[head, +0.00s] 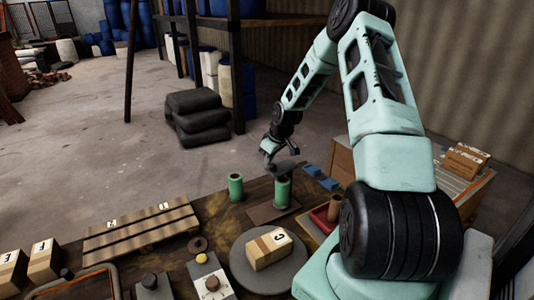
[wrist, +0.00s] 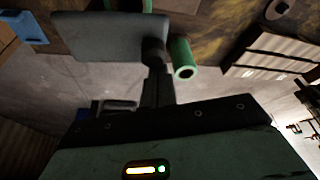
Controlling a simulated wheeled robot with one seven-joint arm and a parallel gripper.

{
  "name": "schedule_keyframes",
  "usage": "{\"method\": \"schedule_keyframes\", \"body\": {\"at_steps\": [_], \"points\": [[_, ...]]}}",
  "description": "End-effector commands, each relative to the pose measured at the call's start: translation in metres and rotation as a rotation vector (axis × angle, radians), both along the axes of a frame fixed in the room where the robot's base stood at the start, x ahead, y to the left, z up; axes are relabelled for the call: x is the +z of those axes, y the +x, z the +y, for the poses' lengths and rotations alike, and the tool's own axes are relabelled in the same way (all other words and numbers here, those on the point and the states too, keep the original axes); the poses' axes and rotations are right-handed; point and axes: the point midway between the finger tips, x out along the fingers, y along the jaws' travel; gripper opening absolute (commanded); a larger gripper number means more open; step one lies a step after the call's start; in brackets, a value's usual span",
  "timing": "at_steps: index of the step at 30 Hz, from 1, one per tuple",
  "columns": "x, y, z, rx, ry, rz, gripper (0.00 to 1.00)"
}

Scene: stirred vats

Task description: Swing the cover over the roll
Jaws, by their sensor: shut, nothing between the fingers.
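A green roll (head: 283,193) stands upright on a brown board (head: 262,213) on the table. A flat dark grey cover (head: 287,168) lies across its top in the head view. The cover fills the upper left of the wrist view (wrist: 105,38), with a bit of green showing past its far edge. My gripper (head: 267,164) is shut and empty. In the wrist view its fingertips (wrist: 154,52) are at the cover's right edge; whether they touch it I cannot tell. A second green roll (head: 235,187) stands uncovered to the left, also visible in the wrist view (wrist: 183,58).
A round grey plate (head: 240,271) carries a box (head: 269,248) at the front. Blue blocks (head: 320,178) and a red tray (head: 323,219) with a brown cylinder lie to the right. A slatted rack (head: 140,232) is at the left. Open floor lies behind the table.

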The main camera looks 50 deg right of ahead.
Motion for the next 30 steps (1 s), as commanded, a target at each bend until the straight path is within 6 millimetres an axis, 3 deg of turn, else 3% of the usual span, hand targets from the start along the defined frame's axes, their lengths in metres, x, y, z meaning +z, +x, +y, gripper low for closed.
{"method": "schedule_keyframes", "body": {"at_steps": [11, 30], "points": [[0.001, -0.025, 0.006, 0.277, 0.002, 0.000, 0.00], [-0.001, -0.037, 0.007, 0.278, 0.000, 0.001, 0.00]]}}
